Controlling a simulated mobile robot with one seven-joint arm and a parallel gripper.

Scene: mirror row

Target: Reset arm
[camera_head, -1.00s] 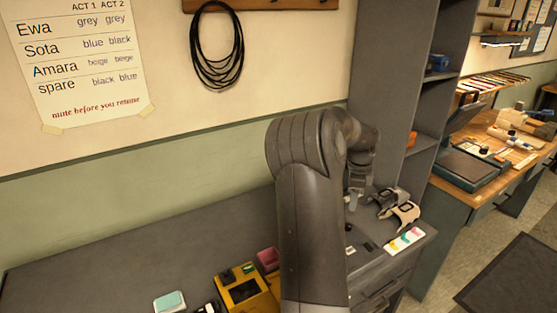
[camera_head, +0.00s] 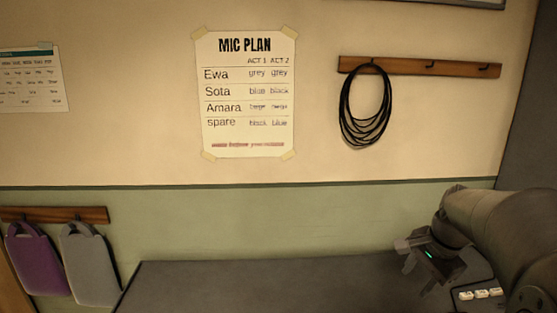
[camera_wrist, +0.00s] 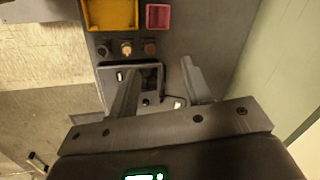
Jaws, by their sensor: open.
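My gripper (camera_head: 414,266) is at the lower right in the head view, above the right part of the grey bench top (camera_head: 240,285). Its green light shows, and my arm comes in from the right edge. In the wrist view my gripper (camera_wrist: 160,82) has its two fingers spread apart with nothing between them. Below the fingers are a dark tray or frame (camera_wrist: 115,67) and a small white item (camera_wrist: 180,102). I cannot tell what these are.
A yellow tray (camera_wrist: 110,14), a pink box (camera_wrist: 158,16) and several small round items (camera_wrist: 126,48) sit on the bench. White blocks (camera_head: 481,294) lie near my arm. A black cable coil (camera_head: 365,110) hangs on the wall. Purple (camera_head: 37,265) and grey bags (camera_head: 90,265) hang left.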

